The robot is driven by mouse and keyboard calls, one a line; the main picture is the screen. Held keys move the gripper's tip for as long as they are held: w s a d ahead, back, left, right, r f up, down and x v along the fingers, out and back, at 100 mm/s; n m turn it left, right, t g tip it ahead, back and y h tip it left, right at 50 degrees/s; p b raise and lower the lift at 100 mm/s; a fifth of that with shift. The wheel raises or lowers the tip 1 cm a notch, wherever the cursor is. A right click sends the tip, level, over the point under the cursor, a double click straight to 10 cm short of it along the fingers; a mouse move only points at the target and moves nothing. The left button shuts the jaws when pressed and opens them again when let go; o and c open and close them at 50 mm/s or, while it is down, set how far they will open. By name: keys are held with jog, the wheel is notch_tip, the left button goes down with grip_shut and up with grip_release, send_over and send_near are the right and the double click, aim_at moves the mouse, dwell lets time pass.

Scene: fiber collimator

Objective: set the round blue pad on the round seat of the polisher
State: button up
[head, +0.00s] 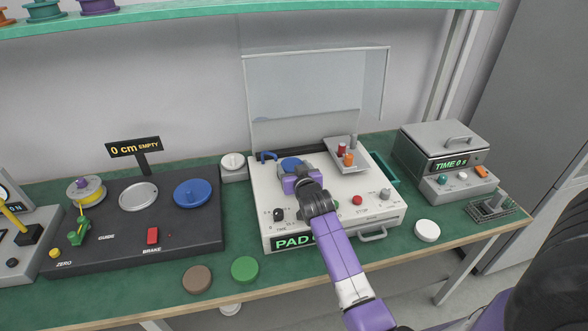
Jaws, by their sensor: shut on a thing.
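The polisher (264,217) is a white box with a raised clear lid (315,85) and a green-lit display reading "PAD", partly covered by my arm. My purple gripper (295,176) is over the polisher's top, shut on the round blue pad (291,163). The pad's far part shows just beyond the gripper. The fingertips and the round seat are hidden by the hand and the pad. I cannot tell whether the pad touches the seat.
Brown (197,280), green (245,270) and white (427,231) round pads lie on the green bench. A dark winding unit (110,250) with a blue disc (193,193) stands left. A small tray (343,153) with connectors is on the polisher's right. A grey timer box (437,150) stands right.

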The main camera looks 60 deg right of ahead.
jog(key=shift+s+a+f, duration=0.15)
jog(key=shift+s+f, duration=0.05)
jog(key=shift+f, duration=0.85)
jog(key=o, duration=1.5)
jog(key=shift+o, duration=0.6)
jog(key=shift+w+r+p, duration=0.1)
jog(key=shift+r+p, duration=0.8)
jog(key=shift+r, duration=0.1)
jog(key=shift+w+r+p, duration=0.15)
jog(key=shift+r+p, duration=2.35)
jog(key=shift+r, duration=0.85)
